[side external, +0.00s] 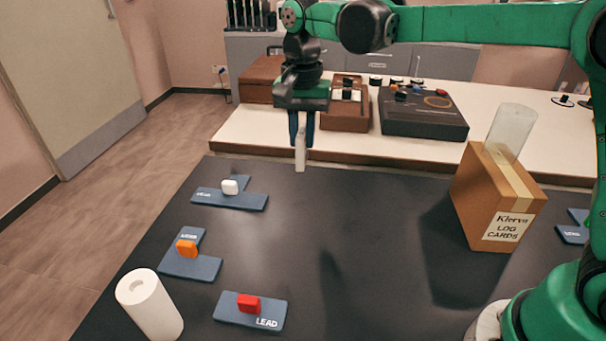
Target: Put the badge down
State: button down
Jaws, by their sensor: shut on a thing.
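My gripper (301,138) points straight down over the far part of the dark table. Its two blue fingers are shut on a narrow white thing, which I take to be the badge (301,160), seen nearly edge-on. The badge hangs upright below the fingers, and its face does not show. It appears to be above the dark tabletop (345,215), but its exact height is hard to tell.
Blue pads bear a white block (230,187), an orange block (187,249) and a red block (248,303) at left. A white roll (150,306) stands front left. A cardboard box (499,200) with a clear tube stands right. The table's middle is clear.

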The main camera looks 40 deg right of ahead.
notch_tip(320, 180, down, 12)
jog(key=shift+r, duration=0.1)
dwell(0.5)
jog(key=c, duration=0.8)
grip_release()
